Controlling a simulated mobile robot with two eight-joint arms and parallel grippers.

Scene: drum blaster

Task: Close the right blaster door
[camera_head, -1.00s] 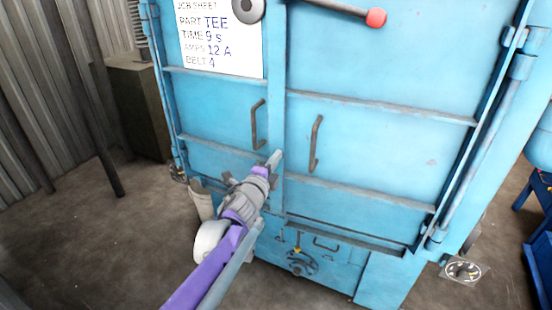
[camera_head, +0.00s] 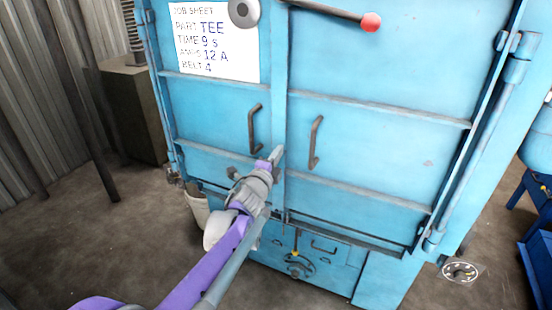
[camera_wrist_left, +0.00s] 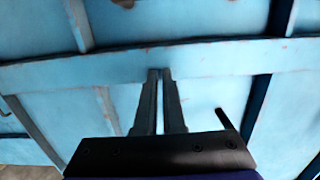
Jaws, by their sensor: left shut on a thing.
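The right blaster door (camera_head: 380,150) is the wide blue panel right of the centre seam, with a dark vertical handle (camera_head: 316,143). It stands about level with the left door (camera_head: 205,120); I cannot tell whether it is fully flush. In the left wrist view the two fingers (camera_wrist_left: 160,74) are close together against a blue band (camera_wrist_left: 230,60). They are shut; what lies between them is hidden. My right gripper is not in view.
A grey bar with a red knob (camera_head: 371,22) crosses the top of the right door. A job sheet (camera_head: 215,45) is on the left door. A white bucket (camera_head: 197,207) stands at lower left. Blue equipment (camera_head: 540,250) is at the right. Floor is clear at left.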

